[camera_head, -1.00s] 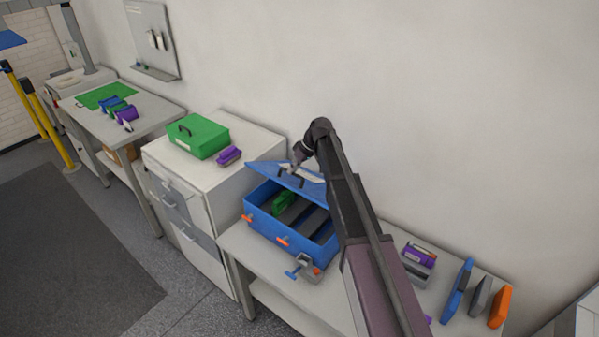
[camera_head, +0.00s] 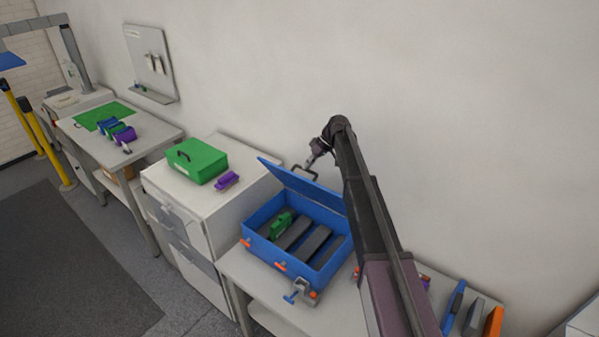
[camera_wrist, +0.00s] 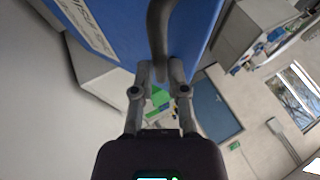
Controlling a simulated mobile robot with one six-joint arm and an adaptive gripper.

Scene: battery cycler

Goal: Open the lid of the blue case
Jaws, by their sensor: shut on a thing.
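The blue case (camera_head: 257,252) stands on the near bench with its lid (camera_head: 300,189) tilted up and back, well open. Inside it are a green block (camera_head: 281,225) and several dark grey bars (camera_head: 314,242). My gripper (camera_head: 309,165) is at the lid's upper edge by the dark handle (camera_head: 303,172). In the wrist view, my gripper (camera_wrist: 160,72) is shut on the curved dark handle (camera_wrist: 158,30), with the blue lid (camera_wrist: 120,22) behind it. Orange latches (camera_head: 280,266) hang at the case's front. My arm hides the case's right rear part.
A clamp (camera_head: 299,291) sits at the bench's front edge, close before the case. A white drawer cabinet (camera_head: 212,212) with a green case (camera_head: 197,161) and a purple block (camera_head: 227,180) stands to the left. Blue, grey and orange upright pieces (camera_head: 473,316) stand at right.

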